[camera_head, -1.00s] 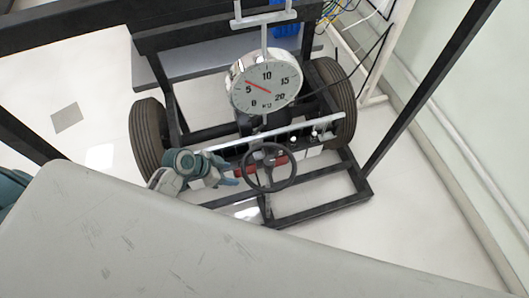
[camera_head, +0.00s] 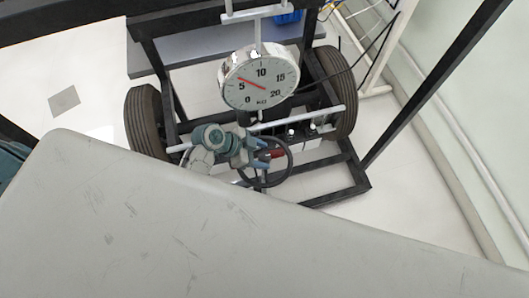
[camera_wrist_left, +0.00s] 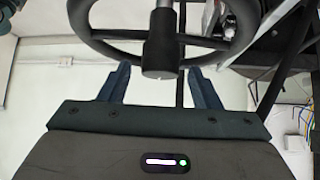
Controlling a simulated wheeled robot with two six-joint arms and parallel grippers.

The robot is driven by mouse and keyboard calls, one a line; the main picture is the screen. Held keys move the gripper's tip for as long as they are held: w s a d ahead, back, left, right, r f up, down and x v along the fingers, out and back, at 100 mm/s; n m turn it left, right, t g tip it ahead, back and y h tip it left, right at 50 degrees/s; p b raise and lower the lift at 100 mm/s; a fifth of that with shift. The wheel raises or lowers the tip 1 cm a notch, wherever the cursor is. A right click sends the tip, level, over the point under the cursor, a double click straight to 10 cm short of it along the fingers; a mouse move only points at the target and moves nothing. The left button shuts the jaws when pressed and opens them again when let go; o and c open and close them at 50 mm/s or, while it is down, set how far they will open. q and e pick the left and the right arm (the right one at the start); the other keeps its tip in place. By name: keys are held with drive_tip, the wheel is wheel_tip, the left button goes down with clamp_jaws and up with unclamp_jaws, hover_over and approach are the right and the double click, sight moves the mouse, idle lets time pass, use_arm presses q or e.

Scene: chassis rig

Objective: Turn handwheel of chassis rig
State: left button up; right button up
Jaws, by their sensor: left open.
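The dark handwheel (camera_head: 287,172) is mounted low on the front of the chassis rig (camera_head: 350,187), seen in the head view. My left gripper (camera_head: 270,154) overlaps the wheel's upper left part there. In the left wrist view, the handwheel (camera_wrist_left: 222,43) fills the top, with its dark cylindrical hub (camera_wrist_left: 160,58) in the middle. The two blue-grey fingers of my left gripper (camera_wrist_left: 158,82) stand wide apart, one to each side below the hub, with nothing visible between them. Contact with the wheel cannot be told. My right gripper is not seen.
A round dial gauge (camera_head: 260,82) hangs above the wheel. Tyres flank the rig, left (camera_head: 147,120) and right (camera_head: 337,85). A large grey panel (camera_head: 150,225) covers the lower foreground. Dark frame bars cross above and at the right. Cables run at the upper right.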

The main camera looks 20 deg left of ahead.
use_arm(q)
drive_tip(key=shift+x, duration=0.8)
clamp_jaws()
